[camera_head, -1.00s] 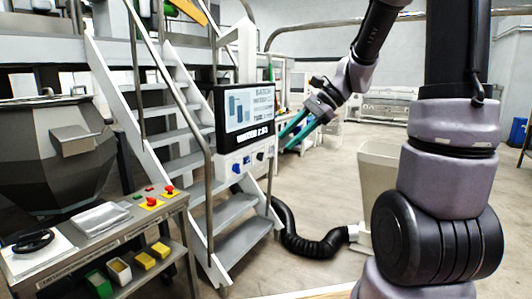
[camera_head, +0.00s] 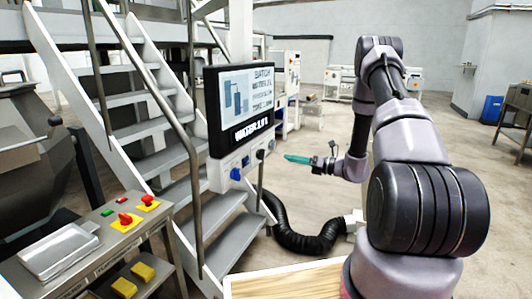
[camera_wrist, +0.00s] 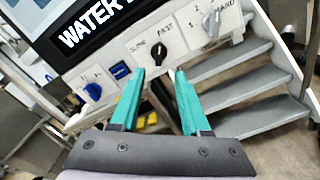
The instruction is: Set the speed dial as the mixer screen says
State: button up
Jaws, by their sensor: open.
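The mixer screen (camera_head: 240,88) reads BATCH at its top and WATER with a volume below; its smaller lines are too blurred to read. Below it is a white control panel (camera_head: 225,179). In the wrist view the black dial (camera_wrist: 161,54) sits between the words SLOW and FAST; I cannot tell its exact setting. A grey dial (camera_wrist: 212,22) is to its right, a blue switch (camera_wrist: 121,71) and a blue knob (camera_wrist: 92,92) to its left. My gripper (camera_wrist: 160,75) is open and empty, its teal fingers in front of the black dial, apparently apart from it. It also shows right of the panel in the head view (camera_head: 288,158).
Metal stairs with handrails (camera_head: 190,135) stand beside and behind the panel. A black hose (camera_head: 300,243) lies on the floor below. A side table (camera_head: 125,240) with red buttons stands at the left. The floor right of the panel is open.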

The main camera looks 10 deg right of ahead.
aim_at(261, 155)
jog(key=x, duration=1)
jog(key=shift+w+a, duration=0.15)
jog(key=shift+a, duration=0.1)
grip_shut()
